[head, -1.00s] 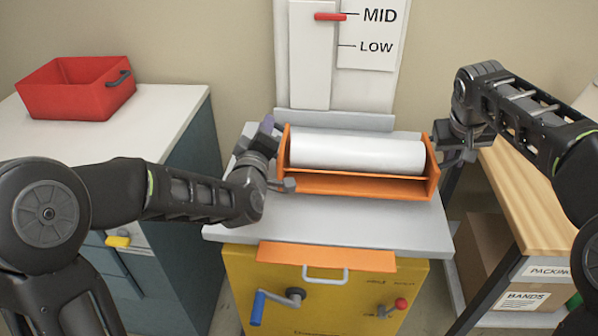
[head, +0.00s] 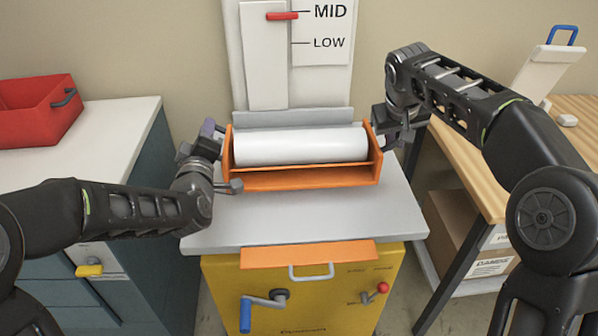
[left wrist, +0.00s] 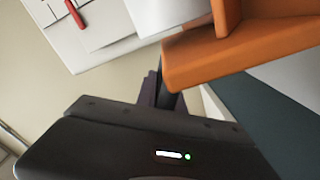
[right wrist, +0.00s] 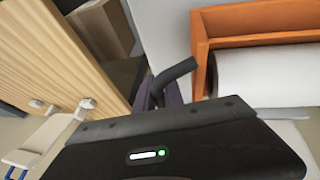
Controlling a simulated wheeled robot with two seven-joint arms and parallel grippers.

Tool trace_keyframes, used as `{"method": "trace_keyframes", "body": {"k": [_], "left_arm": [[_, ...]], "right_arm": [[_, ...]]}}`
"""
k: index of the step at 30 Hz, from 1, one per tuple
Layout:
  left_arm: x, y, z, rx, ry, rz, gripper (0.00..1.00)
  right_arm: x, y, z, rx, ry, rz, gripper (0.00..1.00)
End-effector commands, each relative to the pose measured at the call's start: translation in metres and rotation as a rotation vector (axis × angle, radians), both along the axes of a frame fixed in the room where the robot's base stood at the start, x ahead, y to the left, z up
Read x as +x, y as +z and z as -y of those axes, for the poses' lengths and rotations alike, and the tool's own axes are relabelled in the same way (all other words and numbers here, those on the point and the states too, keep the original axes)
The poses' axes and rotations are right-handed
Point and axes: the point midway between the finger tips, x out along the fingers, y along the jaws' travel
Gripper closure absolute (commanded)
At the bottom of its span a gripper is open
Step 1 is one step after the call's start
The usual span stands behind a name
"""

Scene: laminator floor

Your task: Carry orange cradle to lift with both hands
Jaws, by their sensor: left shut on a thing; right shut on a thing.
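The orange cradle (head: 300,180) holds a white roll (head: 300,146) and sits level over the grey top (head: 300,222) of the yellow lift unit (head: 310,300). I cannot tell whether it touches the top. My left gripper (head: 224,160) is shut on the cradle's left end. My right gripper (head: 380,138) is shut on its right end. The cradle's end also shows in the left wrist view (left wrist: 240,60), and its other end and roll in the right wrist view (right wrist: 202,60). The fingertips are mostly hidden at the cradle ends.
A white column with MID and LOW marks and a red pointer (head: 282,16) stands behind the cradle. A blue-handled crank (head: 262,302) is on the front. A cabinet with a red bin (head: 38,112) is left; a wooden table (head: 465,155) is right, with a box (head: 460,225) below.

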Motion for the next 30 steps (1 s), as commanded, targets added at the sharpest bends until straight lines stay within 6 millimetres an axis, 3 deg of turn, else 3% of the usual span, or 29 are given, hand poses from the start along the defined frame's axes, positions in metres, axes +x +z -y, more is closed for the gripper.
{"method": "trace_keyframes", "body": {"k": [14,30], "left_arm": [[0.000,0.001,-0.001,0.000,0.003,0.006,1.00],[0.000,-0.029,-0.002,0.000,0.003,0.006,1.00]], "right_arm": [[0.000,0.000,0.001,-0.002,0.000,0.003,1.00],[0.000,-0.030,0.001,-0.002,0.000,0.003,1.00]]}}
